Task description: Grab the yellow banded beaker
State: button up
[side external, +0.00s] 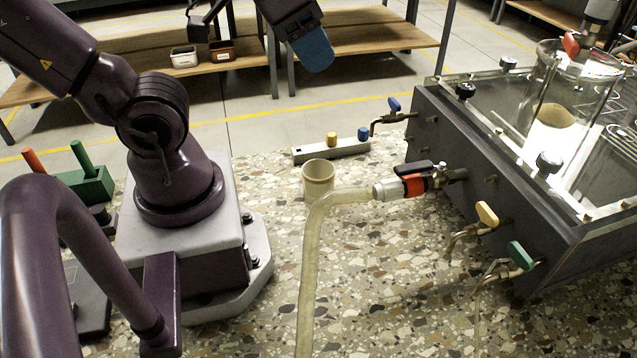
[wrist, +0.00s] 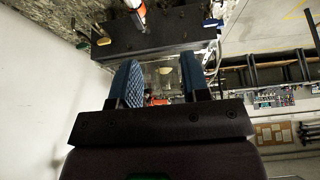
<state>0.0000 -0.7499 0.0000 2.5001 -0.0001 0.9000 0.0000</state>
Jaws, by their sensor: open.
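My gripper (side external: 314,50) is high at the top of this view, well above and apart from the beaker, with a blue finger showing. In the wrist view my gripper (wrist: 159,82) has its two blue fingers spread apart, with nothing held between them. I cannot pick out the beaker in the wrist view.
The grey tank (side external: 540,225) stands at the right with several valves along its side. A clear hose (side external: 312,270) runs from the red valve (side external: 412,185) to the front. A pale bar (side external: 315,152) with yellow and blue knobs lies behind the beaker. Shelves (side external: 365,38) stand farther back.

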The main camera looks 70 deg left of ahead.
jog(key=shift+o, duration=0.4)
jog(key=o, duration=1)
